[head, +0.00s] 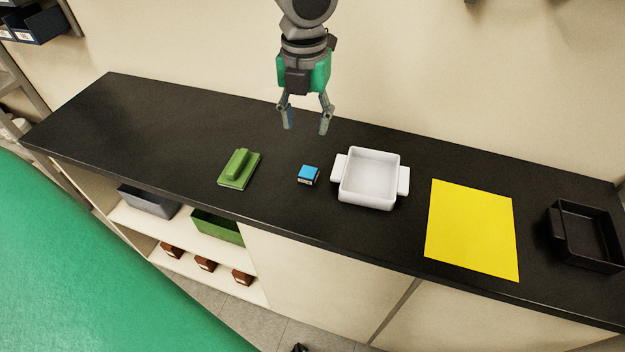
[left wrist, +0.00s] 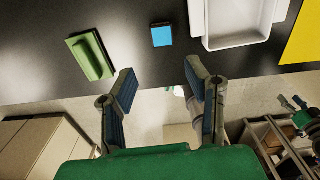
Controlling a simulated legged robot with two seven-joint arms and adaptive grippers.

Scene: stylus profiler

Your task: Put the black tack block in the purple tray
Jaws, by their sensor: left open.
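I see no plainly black block and no purple tray in either view. A small block with a blue top (head: 308,174) sits on the black counter; it also shows in the left wrist view (left wrist: 162,36). A white tray (head: 343,186) with two side handles stands just right of it, seen partly in the left wrist view (left wrist: 240,43). A black tray (head: 562,255) stands at the far right. My left gripper (head: 306,129) is open and empty, above the counter and behind the blue-topped block. Its spread fingers show in the left wrist view (left wrist: 160,77). My right gripper is not in view.
A green block-like tool with a raised handle (head: 238,169) lies left of the blue-topped block. A yellow sheet (head: 472,230) lies flat between the two trays. The counter (head: 130,125) is clear at the left. Bins sit on shelves below the front edge.

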